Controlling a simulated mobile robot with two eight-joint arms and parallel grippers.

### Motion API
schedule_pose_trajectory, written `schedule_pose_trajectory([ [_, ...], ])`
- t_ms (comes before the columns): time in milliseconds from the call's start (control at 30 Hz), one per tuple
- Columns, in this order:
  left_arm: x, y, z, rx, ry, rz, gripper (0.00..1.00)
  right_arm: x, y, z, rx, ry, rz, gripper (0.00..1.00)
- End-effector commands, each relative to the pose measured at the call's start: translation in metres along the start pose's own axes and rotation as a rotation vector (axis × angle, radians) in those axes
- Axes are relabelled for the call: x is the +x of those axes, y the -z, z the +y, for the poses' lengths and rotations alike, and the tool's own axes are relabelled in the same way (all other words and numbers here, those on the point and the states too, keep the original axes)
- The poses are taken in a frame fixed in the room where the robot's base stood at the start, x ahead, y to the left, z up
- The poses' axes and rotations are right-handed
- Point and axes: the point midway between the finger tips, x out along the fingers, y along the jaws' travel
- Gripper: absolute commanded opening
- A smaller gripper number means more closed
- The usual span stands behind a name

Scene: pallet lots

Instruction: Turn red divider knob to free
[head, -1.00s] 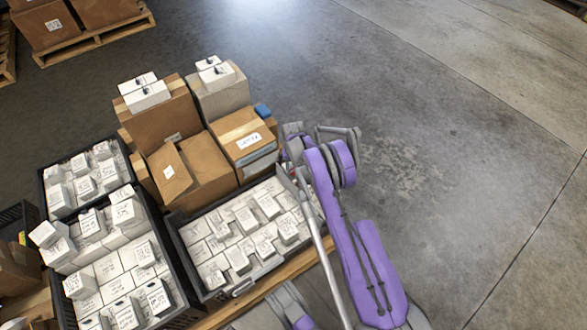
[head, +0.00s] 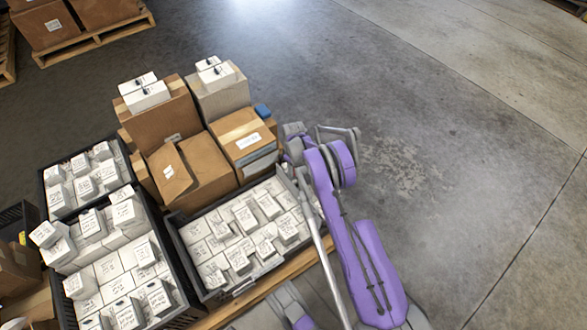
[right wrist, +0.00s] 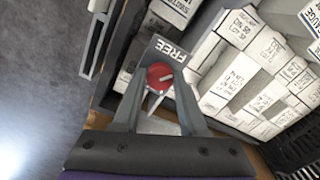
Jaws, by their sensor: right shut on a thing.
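The red divider knob (right wrist: 160,77) shows in the right wrist view, round, with a pale mark across its face. A grey plate (right wrist: 172,51) lettered FREE lies just beyond it and reads upside down in that view. My right gripper (right wrist: 159,92) is shut on the knob, with one grey finger on each side of it. In the head view my right gripper (head: 291,158) is at the right end of the front crate (head: 243,288); the knob is too hidden to make out there.
The front crate holds many white labelled boxes, close to the gripper. More crates (head: 184,290) of boxes stand at the left. Brown cartons (head: 205,170) stand behind, with small white boxes on top. The concrete floor (head: 450,130) to the right is clear.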

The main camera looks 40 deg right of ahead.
Motion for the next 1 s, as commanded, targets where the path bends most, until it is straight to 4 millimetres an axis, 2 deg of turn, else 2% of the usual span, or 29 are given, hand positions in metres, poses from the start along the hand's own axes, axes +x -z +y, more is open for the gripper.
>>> schedule_pose_trajectory([
  [300,-0.0004,0.0001,0.0000,0.000,0.000,0.000,0.50,-0.0003,0.0002,0.0005,-0.100,-0.001,0.001,0.00],
  [800,-0.0004,0.0001,0.0000,0.000,0.000,0.000,0.50,-0.0003,0.0001,0.0005,-0.115,-0.001,0.001,0.00],
  [833,-0.0004,0.0001,0.0000,0.000,0.000,0.000,0.50,-0.0003,0.0001,0.0005,-0.115,-0.001,0.001,0.47],
  [967,-0.0004,0.0001,0.0000,0.000,0.000,0.000,0.50,-0.0003,0.0001,0.0004,-0.115,-0.001,0.000,0.71],
  [1000,-0.0004,0.0001,0.0000,0.000,0.000,0.000,0.50,-0.0002,0.0001,0.0004,-0.115,0.000,0.000,0.72],
])
